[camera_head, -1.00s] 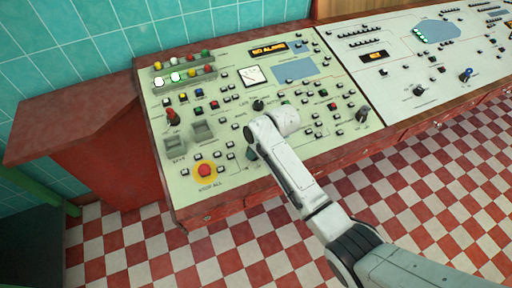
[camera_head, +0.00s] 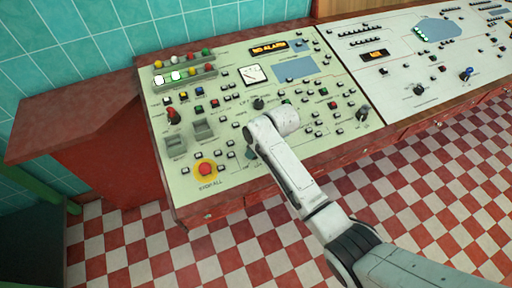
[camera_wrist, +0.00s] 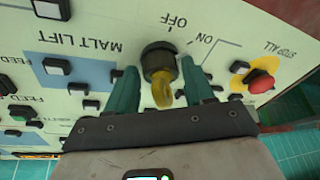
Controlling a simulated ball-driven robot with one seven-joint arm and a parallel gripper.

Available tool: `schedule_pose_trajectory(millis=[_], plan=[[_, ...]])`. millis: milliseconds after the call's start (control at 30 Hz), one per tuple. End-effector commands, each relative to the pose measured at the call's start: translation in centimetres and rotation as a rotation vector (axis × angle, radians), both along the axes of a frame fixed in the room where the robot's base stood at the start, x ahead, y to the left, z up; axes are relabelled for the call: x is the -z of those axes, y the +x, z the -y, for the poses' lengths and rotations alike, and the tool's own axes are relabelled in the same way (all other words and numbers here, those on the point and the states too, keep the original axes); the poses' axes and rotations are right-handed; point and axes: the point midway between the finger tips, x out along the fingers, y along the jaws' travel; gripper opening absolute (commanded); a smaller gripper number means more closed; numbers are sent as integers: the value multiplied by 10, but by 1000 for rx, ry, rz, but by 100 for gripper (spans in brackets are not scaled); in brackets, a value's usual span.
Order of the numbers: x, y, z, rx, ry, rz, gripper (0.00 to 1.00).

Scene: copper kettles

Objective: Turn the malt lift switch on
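The malt lift switch (camera_wrist: 158,60) is a round black knob with a yellow grip, in the middle of the wrist view. The label MALT LIFT (camera_wrist: 83,42) reads upside down at its left. OFF is printed just above the knob and ON to its upper right. I cannot tell which mark the knob points at. My gripper (camera_wrist: 161,86) has its two teal fingers apart, one on each side of the knob, with narrow gaps showing. In the head view my gripper (camera_head: 250,153) is low over the panel, mostly behind my wrist, and the switch is hidden there.
The red STOP ALL button (camera_wrist: 260,81) on its yellow base is close to the right finger; it also shows in the head view (camera_head: 205,169). Several push buttons surround the switch on the cream panel (camera_head: 225,75). A NO ALARM display (camera_head: 269,47) is lit.

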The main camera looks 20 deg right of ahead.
Motion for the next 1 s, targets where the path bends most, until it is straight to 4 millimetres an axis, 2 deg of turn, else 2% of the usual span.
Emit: schedule_pose_trajectory(millis=[267, 700, 833, 1000], plan=[[-8, -3, 1, 0, 1, 0, 53], [-76, -28, 15, 0, 1, 3, 53], [-91, -33, 18, 0, 0, 2, 53], [-99, -36, 20, 1, 1, 1, 53]])
